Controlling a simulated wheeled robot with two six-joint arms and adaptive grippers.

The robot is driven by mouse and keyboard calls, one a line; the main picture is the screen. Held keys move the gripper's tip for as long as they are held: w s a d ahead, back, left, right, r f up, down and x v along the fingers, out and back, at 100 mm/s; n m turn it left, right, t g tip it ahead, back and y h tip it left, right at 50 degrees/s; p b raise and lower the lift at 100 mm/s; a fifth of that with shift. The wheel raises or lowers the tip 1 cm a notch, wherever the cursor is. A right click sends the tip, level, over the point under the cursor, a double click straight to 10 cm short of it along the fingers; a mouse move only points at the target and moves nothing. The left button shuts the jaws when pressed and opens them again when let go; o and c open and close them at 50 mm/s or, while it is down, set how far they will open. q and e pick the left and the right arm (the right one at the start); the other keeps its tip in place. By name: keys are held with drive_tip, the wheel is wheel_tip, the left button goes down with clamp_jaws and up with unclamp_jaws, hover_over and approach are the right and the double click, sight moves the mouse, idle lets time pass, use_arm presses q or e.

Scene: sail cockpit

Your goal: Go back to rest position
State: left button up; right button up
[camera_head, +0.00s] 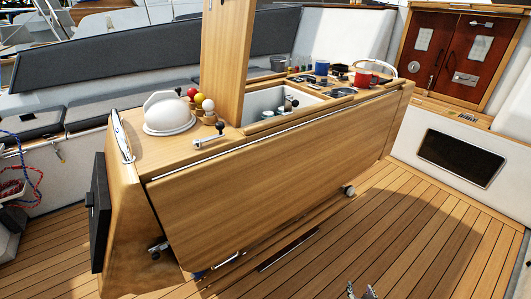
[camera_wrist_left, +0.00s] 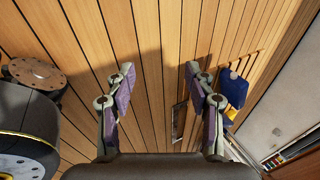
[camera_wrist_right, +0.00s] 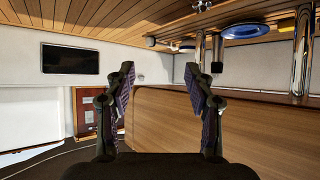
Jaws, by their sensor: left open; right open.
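My right gripper (camera_head: 361,291) shows only as fingertips at the bottom edge of the head view, over the plank floor. In the right wrist view it (camera_wrist_right: 158,72) is open and empty, with its two fingers apart and nothing between them. My left gripper is out of the head view. In the left wrist view it (camera_wrist_left: 160,75) is open and empty above the wooden planks. Neither gripper touches anything that I can see.
The cockpit table (camera_head: 270,205) stands ahead, its wooden leaf folded down. On it are a white domed compass (camera_head: 168,113), coloured balls (camera_head: 197,98), a blue mug (camera_head: 321,67) and a red mug (camera_head: 362,78). The plank floor (camera_head: 420,230) at right is clear.

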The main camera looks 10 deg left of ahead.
use_arm(q)
drive_tip(key=s+d+r+n+g+h+p, duration=0.2)
drive_tip(key=s+d+r+n+p, duration=0.6)
drive_tip(key=s+p, duration=0.5)
wheel_tip(320, 180, up, 2)
drive_tip(key=shift+d+r+n+g+p, duration=0.25)
drive_tip(key=shift+d+g+p, duration=0.4)
drive_tip(key=shift+d, duration=0.35)
use_arm(e)
drive_tip(key=s+d+f+g, duration=0.1)
drive_tip(key=s+g, duration=0.2)
drive_tip(key=s, duration=1.1)
drive_tip(key=s+d+f+g, duration=0.2)
drive_tip(key=s+g, duration=0.1)
drive_tip(key=s, duration=1.2)
drive_tip(key=s+d+f+g, duration=0.2)
drive_tip(key=s+g, duration=0.2)
drive_tip(key=s, duration=1)
drive_tip(key=shift+s+d+h, duration=0.2)
drive_tip(key=shift+s+h, duration=0.1)
drive_tip(key=shift+s, duration=0.05)
